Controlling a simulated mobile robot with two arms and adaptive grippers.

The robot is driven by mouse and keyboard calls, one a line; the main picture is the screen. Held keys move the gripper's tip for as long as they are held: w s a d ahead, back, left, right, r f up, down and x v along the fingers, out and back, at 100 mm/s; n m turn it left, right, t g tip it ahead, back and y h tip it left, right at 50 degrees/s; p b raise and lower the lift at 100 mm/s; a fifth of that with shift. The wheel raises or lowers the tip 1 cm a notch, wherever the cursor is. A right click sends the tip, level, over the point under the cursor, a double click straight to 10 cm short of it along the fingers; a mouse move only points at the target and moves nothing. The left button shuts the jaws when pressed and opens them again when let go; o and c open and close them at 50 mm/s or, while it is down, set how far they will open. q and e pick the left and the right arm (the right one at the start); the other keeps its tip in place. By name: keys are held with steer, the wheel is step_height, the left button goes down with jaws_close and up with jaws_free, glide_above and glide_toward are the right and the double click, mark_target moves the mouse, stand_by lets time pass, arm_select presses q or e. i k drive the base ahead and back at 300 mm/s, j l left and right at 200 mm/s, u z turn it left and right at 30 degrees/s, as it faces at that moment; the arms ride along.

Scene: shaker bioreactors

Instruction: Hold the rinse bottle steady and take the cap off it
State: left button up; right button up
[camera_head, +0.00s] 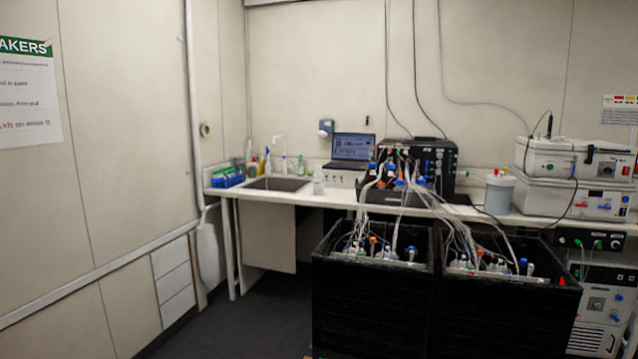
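A small pale bottle (318,182) stands upright on the white bench, just right of the sink. It looks like the rinse bottle, but it is too small in the picture to make out its cap clearly. Several other bottles stand behind the sink, among them a greenish one (301,167) and a whitish one (267,162); I cannot tell for sure which is the rinse bottle. Neither of my grippers is in view.
The bench (340,197) carries a sink (278,184), a laptop (352,147), a black device (440,160) and a white tub (499,192). Two black crates (370,305) with tubes and bottles stand before it. The floor (265,325) at front left is clear.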

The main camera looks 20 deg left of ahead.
mark_target(318, 179)
steer(key=i+j+u, duration=1)
steer(key=i+u, duration=0.3)
steer(key=i, duration=0.25)
steer(key=i+j, duration=0.1)
steer(key=i, duration=0.8)
steer(key=i+j, duration=0.1)
steer(key=i, duration=0.8)
